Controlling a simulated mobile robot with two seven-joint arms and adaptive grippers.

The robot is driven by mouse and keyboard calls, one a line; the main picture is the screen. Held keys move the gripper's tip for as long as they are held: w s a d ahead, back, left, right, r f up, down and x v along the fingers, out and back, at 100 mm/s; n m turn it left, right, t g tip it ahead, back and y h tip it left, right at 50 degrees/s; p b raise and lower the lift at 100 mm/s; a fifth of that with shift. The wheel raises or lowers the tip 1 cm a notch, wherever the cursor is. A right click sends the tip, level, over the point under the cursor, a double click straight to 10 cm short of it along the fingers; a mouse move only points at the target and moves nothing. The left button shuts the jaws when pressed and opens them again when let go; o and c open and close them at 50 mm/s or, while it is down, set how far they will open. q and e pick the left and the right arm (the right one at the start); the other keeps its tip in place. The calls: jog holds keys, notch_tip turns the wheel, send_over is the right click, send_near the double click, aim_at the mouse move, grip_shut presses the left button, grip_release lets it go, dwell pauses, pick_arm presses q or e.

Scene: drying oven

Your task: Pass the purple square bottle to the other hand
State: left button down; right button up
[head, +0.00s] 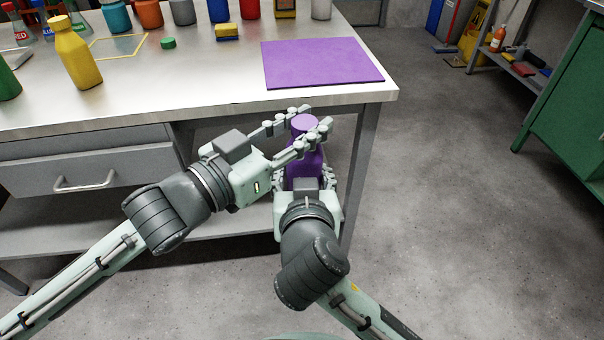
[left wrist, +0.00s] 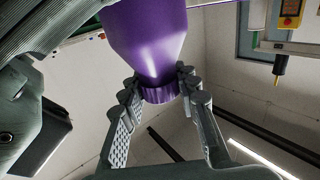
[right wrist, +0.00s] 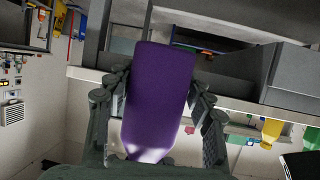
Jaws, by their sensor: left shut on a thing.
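The purple square bottle (head: 303,161) is held upright in the air in front of the table's right end. My left gripper (head: 315,117) is shut on its top, at the cap. In the left wrist view the cap and shoulder of the bottle (left wrist: 146,38) sit between the two fingers. My right gripper (head: 305,176) is lower, with its fingers on both sides of the bottle's body. In the right wrist view the body of the bottle (right wrist: 160,92) lies between these fingers, very close to both. I cannot tell whether they press on it.
A purple mat (head: 322,63) lies on the table's (head: 215,90) right end, bare. A yellow bottle (head: 75,55), a green cap (head: 168,43) and several coloured bottles stand farther left and back. A green cabinet (head: 570,110) is at the right. The floor between is clear.

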jog(key=c, duration=0.5)
pick_arm(q)
jog(key=c, duration=1)
grip_release()
jog(key=shift+c, duration=0.2)
pick_arm(e)
jog(key=shift+c, duration=0.5)
